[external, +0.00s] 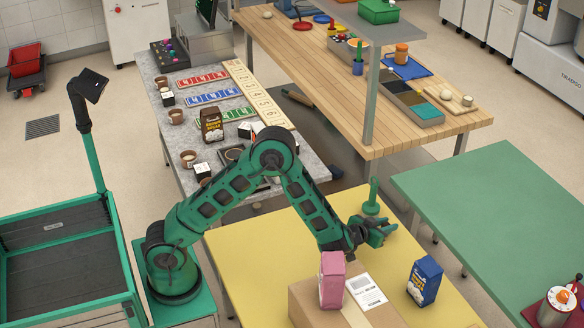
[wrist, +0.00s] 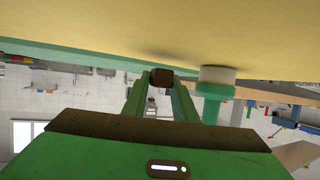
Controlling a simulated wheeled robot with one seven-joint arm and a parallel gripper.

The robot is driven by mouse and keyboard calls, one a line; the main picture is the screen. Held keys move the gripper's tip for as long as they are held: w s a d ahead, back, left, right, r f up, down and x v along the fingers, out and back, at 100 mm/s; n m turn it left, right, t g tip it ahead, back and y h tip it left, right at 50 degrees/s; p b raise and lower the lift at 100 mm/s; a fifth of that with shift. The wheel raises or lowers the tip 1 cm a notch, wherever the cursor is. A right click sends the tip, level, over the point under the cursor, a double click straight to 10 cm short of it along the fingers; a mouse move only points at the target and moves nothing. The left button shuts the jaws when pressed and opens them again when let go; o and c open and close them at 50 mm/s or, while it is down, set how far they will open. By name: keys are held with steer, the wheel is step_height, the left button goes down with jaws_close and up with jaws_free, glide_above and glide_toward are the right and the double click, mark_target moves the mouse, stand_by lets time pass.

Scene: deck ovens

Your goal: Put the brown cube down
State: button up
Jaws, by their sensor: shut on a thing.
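The brown cube (wrist: 161,75) shows in the wrist view, held between the tips of my gripper (wrist: 160,84). This view is upside down, with the yellow table (wrist: 150,28) along the top. The cube is close to the tabletop, and a soft dark shadow lies near it; I cannot tell whether it touches. In the external view my gripper (external: 382,230) is low over the right part of the yellow table (external: 240,250), and the cube cannot be made out there.
A cardboard box (external: 305,308), a pink package (external: 332,280) and a blue package (external: 424,281) stand nearer the front. The green table (external: 500,210) is right.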

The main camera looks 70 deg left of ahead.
steer(key=shift+f, duration=0.9)
jaws_close()
steer(key=shift+s+f, duration=0.1)
steer(key=shift+f, duration=0.2)
